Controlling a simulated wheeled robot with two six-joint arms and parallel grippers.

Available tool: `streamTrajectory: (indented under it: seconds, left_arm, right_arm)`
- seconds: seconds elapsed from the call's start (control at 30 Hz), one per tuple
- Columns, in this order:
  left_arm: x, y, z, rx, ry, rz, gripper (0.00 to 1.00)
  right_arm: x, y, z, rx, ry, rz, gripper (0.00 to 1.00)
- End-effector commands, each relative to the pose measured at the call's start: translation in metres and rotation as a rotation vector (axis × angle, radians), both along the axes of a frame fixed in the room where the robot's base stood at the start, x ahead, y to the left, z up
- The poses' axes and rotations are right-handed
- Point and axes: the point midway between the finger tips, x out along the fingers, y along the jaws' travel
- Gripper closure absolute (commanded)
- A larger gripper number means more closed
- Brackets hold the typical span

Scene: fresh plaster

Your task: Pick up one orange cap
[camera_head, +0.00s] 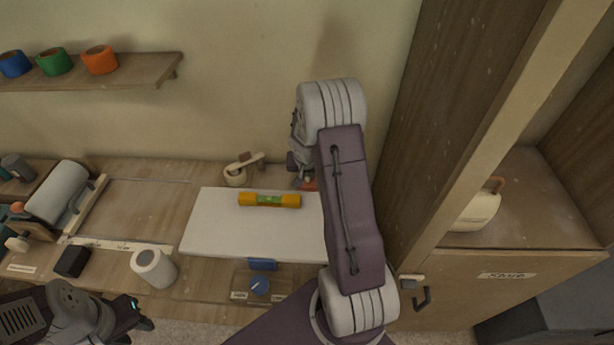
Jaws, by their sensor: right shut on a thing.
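My right arm reaches across the white board (215,225) toward the wall. Its gripper (301,178) is at the board's back right edge, partly hidden by my own arm. The gripper is shut on a small orange-red thing (310,184), which looks like an orange cap; only a bit of it shows. My left gripper (142,318) is low at the left, in front of the bench, away from the caps. Its fingers are too small and dark to tell if they are open.
A yellow level (270,200) lies on the board. A blue cap (260,286) sits in a labelled tray at the front. A white roll (153,267) and black block (72,261) stand at the left. Tape rolls sit on the shelf (130,72). A wooden cabinet (460,100) bounds the right.

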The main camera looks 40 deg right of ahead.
Motion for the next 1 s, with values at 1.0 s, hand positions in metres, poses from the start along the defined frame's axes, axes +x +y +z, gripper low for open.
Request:
streamTrajectory:
  seconds: [1.0]
  left_arm:
    - [0.0,0.0,0.047,0.0,0.0,0.0,0.64]
  right_arm:
    - [-0.113,-0.027,0.098,-0.001,-0.004,0.0,1.0]
